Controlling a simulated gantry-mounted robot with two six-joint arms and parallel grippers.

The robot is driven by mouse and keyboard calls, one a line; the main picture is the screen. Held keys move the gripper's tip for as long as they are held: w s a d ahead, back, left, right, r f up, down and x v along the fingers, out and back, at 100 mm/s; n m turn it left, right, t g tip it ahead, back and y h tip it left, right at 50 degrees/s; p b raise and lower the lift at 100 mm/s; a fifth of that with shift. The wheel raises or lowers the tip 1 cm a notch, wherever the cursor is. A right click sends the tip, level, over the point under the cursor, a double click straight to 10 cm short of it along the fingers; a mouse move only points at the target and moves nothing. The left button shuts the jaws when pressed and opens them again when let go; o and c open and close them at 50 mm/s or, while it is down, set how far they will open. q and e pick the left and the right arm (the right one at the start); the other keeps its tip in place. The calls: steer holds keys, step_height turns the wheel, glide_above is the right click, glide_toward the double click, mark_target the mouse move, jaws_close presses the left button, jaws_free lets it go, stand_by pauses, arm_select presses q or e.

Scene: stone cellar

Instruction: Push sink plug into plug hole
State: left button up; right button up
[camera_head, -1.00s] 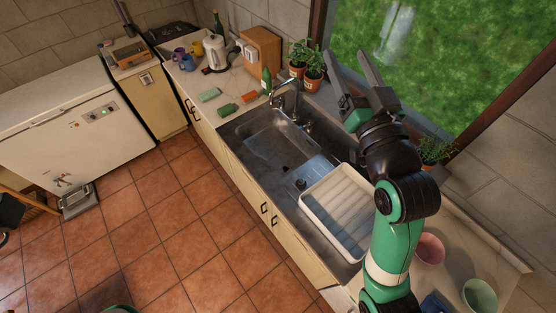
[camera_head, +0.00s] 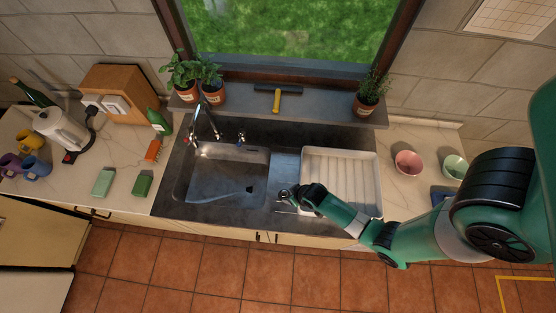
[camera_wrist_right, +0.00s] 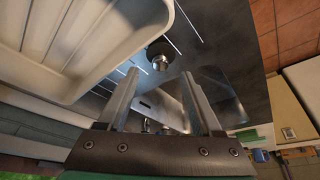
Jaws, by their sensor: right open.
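The sink plug (camera_head: 283,193) is a small dark disc with a metal knob. It lies on the steel worktop between the basin and the white dish rack, and shows in the right wrist view (camera_wrist_right: 160,52) just beyond the fingertips. The plug hole (camera_head: 249,188) is a dark spot in the floor of the steel sink basin (camera_head: 215,180), left of the plug. My right gripper (camera_wrist_right: 160,73) is open and empty, with its fingers toward the plug. In the head view my right gripper (camera_head: 288,199) is low beside the plug, its fingers hard to make out. My left gripper is out of view.
The white dish rack (camera_head: 368,170) stands right of the plug, close to my right gripper. The tap (camera_head: 206,125) stands behind the basin. Green sponges (camera_head: 142,184) lie left of the sink. Potted plants and a yellow-handled squeegee (camera_head: 277,100) are on the sill.

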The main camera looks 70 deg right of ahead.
mark_target(285, 194)
steer(key=shift+w+b+x, duration=0.2)
steer(key=shift+b+x, duration=0.25)
steer(key=shift+x, duration=0.9)
steer(key=b+x, duration=0.2)
steer(key=x, duration=0.2)
steer(key=shift+w+d+f, duration=0.2)
steer(key=shift+w+f, duration=0.05)
jaws_close()
